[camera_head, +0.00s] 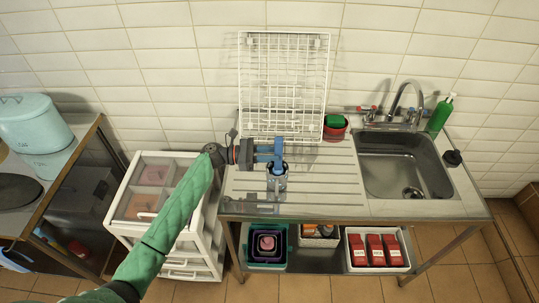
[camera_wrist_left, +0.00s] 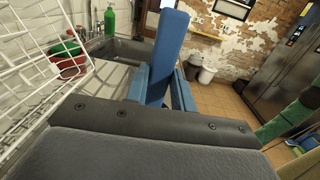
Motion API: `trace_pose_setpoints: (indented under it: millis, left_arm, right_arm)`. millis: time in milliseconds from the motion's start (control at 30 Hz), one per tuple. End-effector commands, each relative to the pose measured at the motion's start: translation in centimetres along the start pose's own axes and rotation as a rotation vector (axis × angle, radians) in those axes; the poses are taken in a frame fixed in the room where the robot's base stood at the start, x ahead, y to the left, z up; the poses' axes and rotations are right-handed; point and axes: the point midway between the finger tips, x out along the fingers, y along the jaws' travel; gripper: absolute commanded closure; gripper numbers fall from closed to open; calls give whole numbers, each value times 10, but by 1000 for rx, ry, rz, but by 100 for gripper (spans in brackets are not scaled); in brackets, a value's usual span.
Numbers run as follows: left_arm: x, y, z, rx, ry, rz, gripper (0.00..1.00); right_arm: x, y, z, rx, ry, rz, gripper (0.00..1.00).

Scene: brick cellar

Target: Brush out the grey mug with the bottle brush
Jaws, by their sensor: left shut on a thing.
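The grey mug (camera_head: 277,184) stands upright on the ribbed drainboard near its front edge. My left gripper (camera_head: 268,155), at the end of the green-sleeved arm, is directly above the mug. It is shut on the bottle brush, whose flat blue handle (camera_head: 279,146) rises above the fingers. In the left wrist view the handle (camera_wrist_left: 166,50) stands up between the blue fingers of my left gripper (camera_wrist_left: 160,92). The bristle end is hidden by the gripper and mug, so its depth in the mug cannot be told. My right gripper is not in view.
A white wire rack (camera_head: 284,85) leans on the tiled wall behind. A red bowl with a green item (camera_head: 335,127) sits beside it. The steel sink (camera_head: 405,165) is to the right, with a green soap bottle (camera_head: 440,113). A white drawer unit (camera_head: 150,230) stands left.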

Motion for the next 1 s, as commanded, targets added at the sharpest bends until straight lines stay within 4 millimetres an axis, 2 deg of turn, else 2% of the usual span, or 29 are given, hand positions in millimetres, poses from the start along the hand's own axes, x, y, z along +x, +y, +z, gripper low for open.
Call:
trace_pose_setpoints:
  millis: [467,1000]
  left_arm:
    - [0,2,2,0,0,0,98]
    - [1,2,34,0,0,1,98]
  right_arm:
    - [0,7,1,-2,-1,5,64]
    - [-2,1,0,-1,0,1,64]
